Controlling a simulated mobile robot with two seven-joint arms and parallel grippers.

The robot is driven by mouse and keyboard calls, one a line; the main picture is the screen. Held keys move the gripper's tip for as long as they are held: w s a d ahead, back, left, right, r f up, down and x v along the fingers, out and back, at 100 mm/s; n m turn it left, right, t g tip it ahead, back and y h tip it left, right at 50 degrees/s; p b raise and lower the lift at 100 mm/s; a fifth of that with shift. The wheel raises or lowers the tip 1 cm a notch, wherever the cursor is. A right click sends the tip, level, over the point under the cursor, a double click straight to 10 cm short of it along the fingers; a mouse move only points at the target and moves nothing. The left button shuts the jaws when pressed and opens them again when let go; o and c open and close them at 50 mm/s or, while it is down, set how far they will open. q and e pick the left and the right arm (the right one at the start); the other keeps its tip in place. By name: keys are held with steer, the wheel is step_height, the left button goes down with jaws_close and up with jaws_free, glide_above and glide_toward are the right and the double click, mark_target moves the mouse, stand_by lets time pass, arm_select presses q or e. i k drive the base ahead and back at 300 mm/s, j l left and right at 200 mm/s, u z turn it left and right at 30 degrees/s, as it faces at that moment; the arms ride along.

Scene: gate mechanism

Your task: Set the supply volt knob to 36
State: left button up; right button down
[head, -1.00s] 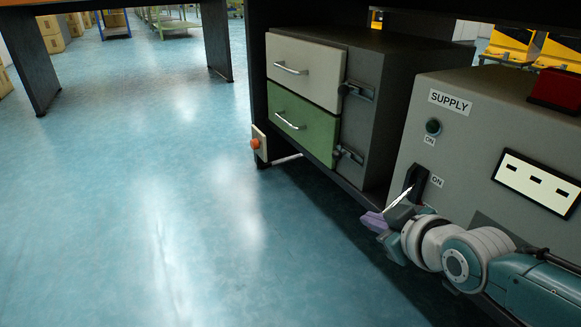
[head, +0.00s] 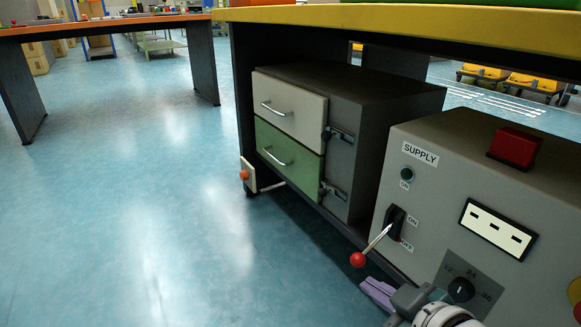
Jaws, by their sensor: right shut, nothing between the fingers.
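The supply volt knob (head: 461,289) is a round black knob on a dark dial plate on the front of the grey supply box (head: 455,165). Marks around it read 12 at left, 24 at top and what looks like 36 at right. I cannot tell clearly which mark its pointer faces. My right gripper (head: 376,290), with purple fingers, is shut and empty. It shows at the bottom of the view, left of the knob and apart from it. My left gripper is not in view.
A switch lever with a red ball end (head: 358,259) sticks out from the box near the gripper. A green lamp (head: 407,174), a socket plate (head: 496,229) and a red block (head: 515,147) are on the box. A drawer cabinet (head: 290,130) stands left; the floor there is clear.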

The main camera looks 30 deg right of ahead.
mark_target(461, 289)
steer(key=z, duration=2.5)
